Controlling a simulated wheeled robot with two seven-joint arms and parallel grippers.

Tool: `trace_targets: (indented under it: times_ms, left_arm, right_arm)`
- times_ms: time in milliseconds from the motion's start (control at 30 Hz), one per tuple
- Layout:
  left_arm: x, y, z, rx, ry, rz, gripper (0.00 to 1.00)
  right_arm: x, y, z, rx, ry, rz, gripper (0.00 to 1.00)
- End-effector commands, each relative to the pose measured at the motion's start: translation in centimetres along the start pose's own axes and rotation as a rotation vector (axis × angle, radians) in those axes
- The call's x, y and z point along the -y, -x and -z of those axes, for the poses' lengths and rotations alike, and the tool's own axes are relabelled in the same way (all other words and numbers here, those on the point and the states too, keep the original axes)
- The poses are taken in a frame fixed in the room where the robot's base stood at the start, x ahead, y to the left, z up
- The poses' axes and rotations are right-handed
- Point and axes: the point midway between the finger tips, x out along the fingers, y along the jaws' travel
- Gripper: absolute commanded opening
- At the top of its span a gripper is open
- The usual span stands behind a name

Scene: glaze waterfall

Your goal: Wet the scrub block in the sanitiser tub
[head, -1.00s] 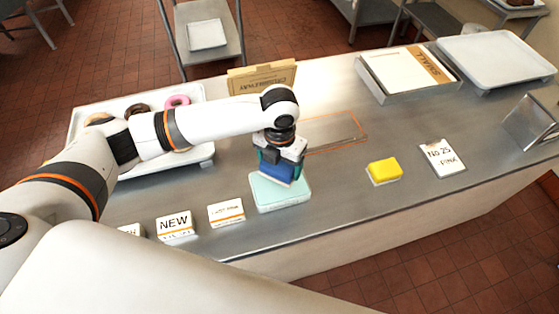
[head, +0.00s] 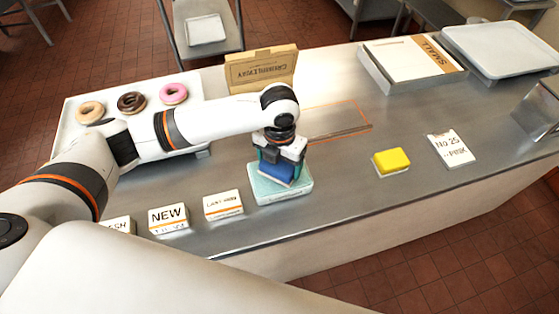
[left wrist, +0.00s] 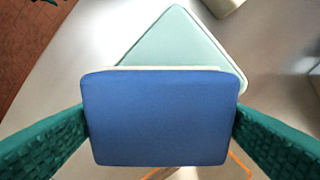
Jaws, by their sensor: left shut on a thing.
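My left gripper (head: 282,163) is shut on the blue scrub block (head: 277,173), and its green fingers grip the block from both sides in the left wrist view (left wrist: 160,130). The block is over the pale teal sanitiser tub (head: 296,192), which sits near the counter's front edge. In the left wrist view the block hides part of the tub (left wrist: 180,45). I cannot tell whether the block touches the tub's surface. My right gripper is not in view.
A tray of doughnuts (head: 72,130) lies at left behind my arm. Label cards (head: 168,218) line the front edge. A carton (head: 261,70) stands behind. A yellow block (head: 391,161) and a "No 25 PINK" card (head: 451,150) lie right, with bare counter between them and the tub.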

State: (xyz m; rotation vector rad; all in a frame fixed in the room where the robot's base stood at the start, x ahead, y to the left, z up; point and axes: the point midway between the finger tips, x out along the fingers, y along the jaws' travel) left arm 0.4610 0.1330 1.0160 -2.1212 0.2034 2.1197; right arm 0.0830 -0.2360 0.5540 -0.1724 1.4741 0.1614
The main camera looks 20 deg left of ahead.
Motion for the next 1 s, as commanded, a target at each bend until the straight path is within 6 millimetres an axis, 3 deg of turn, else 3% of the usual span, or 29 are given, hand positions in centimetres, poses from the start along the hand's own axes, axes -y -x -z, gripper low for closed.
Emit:
trace_targets:
  times_ms: [1000]
  left_arm:
    - [-0.02, -0.87, 0.01, 0.000, 0.000, -0.001, 0.63]
  right_arm:
    - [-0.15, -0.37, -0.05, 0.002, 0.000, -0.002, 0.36]
